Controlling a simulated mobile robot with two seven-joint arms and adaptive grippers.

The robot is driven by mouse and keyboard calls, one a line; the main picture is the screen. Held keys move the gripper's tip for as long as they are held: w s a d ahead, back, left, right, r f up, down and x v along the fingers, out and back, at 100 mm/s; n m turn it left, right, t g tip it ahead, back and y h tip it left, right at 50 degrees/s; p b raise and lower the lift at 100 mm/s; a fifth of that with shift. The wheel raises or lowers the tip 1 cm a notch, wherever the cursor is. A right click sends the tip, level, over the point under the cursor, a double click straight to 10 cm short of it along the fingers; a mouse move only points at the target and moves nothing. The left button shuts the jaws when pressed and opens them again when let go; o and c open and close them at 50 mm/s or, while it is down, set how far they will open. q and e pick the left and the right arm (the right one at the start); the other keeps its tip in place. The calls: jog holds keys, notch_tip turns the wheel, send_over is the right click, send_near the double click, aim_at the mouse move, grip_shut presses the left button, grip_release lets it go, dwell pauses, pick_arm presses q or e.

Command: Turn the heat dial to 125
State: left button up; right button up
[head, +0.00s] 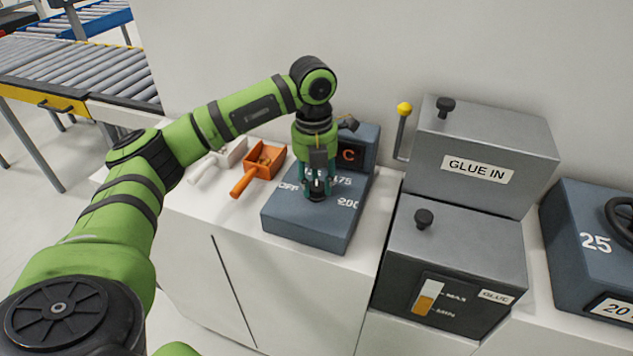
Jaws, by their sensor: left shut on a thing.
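The heat dial box (300,227) is a blue-grey unit on the white counter, with white marks OFF, 175 and 200 showing on its top. A small display with a red-orange C (349,155) stands at its back, partly covered by my arm. My left gripper (317,192) points straight down over the middle of the box top and is shut on the dark dial (317,197). The gripper hides most of the dial, its pointer and the other marks, so I cannot tell the setting. My right gripper is out of view.
An orange scoop (262,165) and a white scoop (222,158) lie left of the box. Right of it stand the grey GLUE IN box (480,155), a yellow-tipped lever (403,125) and a blue unit marked 25 (585,225). A roller conveyor (85,65) is at the back left.

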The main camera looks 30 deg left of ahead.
aim_at(315, 185)
pick_arm(q)
jog(key=shift+s+f+n, duration=0.1)
jog(key=shift+f+n, duration=0.1)
jog(key=shift+n, duration=0.3)
jog(key=o, duration=1.1)
jog(key=shift+o, duration=0.2)
jog(key=shift+r, duration=0.1)
jog(key=shift+r, duration=0.1)
notch_tip(315, 185, up, 12)
jog(key=shift+a, duration=0.15)
